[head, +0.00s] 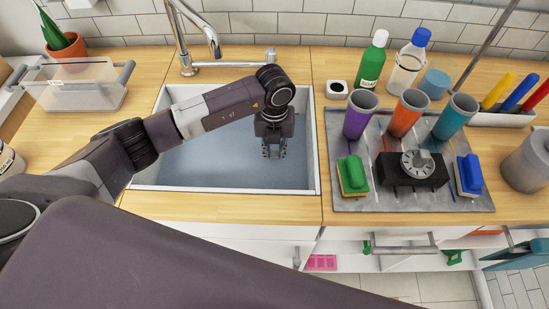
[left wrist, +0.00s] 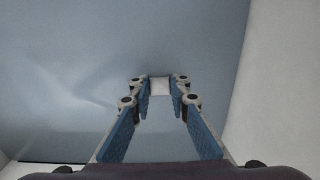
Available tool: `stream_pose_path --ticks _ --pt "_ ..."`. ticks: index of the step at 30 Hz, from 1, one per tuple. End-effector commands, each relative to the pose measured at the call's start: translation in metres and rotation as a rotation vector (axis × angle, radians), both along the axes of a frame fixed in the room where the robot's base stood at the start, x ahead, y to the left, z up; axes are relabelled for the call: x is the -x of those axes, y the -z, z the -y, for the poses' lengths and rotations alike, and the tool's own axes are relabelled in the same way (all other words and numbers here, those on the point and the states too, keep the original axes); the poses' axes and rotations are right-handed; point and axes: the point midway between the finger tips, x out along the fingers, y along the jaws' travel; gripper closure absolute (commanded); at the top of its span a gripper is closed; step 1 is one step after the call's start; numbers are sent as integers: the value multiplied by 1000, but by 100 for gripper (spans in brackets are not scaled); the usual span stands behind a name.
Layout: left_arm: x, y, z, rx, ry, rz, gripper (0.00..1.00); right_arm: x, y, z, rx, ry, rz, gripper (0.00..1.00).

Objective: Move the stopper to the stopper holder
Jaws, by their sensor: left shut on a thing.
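My left gripper (head: 273,153) points down inside the sink, near its right wall. In the left wrist view, its blue-padded fingers (left wrist: 160,88) are closed on a small pale piece (left wrist: 160,85) at their tips, which looks like the stopper. Only one pale face of it shows, and the fingers hide it in the head view. A small white block with a dark round opening (head: 338,90) stands on the counter right of the sink's back corner; it looks like the stopper holder. My right gripper is not in view.
The sink (head: 170,187) has a raised rim, with a faucet (head: 182,62) behind it. Bottles (head: 371,62), coloured cups (head: 361,115) and sponges (head: 352,176) crowd the counter to the right. A clear container (head: 80,92) stands at left.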

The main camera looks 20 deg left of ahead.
Motion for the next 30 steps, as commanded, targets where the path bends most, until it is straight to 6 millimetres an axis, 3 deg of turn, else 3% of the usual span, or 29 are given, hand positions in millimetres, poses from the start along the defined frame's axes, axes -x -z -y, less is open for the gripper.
stream_pose_path --ticks 10,30 --pt "0 -3 0 0 0 1 100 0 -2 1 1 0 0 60" --pt "0 -37 0 0 0 0 100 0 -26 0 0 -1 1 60"
